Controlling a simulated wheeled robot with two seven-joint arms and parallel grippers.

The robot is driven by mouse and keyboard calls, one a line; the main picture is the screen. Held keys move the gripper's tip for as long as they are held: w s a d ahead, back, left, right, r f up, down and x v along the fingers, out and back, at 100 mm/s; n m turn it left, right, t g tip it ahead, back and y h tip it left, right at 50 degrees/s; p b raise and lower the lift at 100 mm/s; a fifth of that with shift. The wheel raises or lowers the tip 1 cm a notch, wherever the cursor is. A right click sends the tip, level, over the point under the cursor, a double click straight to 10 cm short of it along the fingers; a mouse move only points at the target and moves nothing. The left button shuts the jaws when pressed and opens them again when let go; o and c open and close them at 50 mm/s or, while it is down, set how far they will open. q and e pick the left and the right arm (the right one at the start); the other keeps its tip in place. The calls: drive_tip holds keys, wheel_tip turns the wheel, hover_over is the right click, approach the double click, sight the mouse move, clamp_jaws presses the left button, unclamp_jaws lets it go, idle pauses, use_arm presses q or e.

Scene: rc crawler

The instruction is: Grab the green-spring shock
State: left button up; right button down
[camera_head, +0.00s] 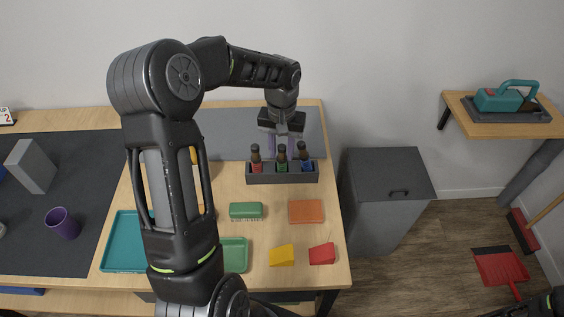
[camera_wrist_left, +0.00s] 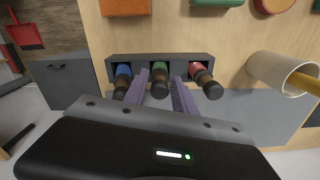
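The green-spring shock (camera_head: 282,158) stands upright in the middle slot of a dark rack (camera_head: 283,178). The red-spring shock (camera_head: 256,160) is on its left and the blue-spring shock (camera_head: 304,158) on its right. My left gripper (camera_head: 282,148) is at the rack from the far side, with its purple fingers apart. In the left wrist view, the fingers (camera_wrist_left: 162,80) lie on either side of the green-spring shock (camera_wrist_left: 160,75), with gaps visible. The fingers lie between it and its neighbours.
In front of the rack are a green brush (camera_head: 246,210), an orange block (camera_head: 306,211), a yellow block (camera_head: 282,256) and a red block (camera_head: 322,254). A teal tray (camera_head: 122,243) is at left. A grey cabinet (camera_head: 385,190) stands right of the table.

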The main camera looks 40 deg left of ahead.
use_arm(q)
drive_tip(key=shift+c, duration=0.2)
clamp_jaws()
idle(0.3)
idle(1.1)
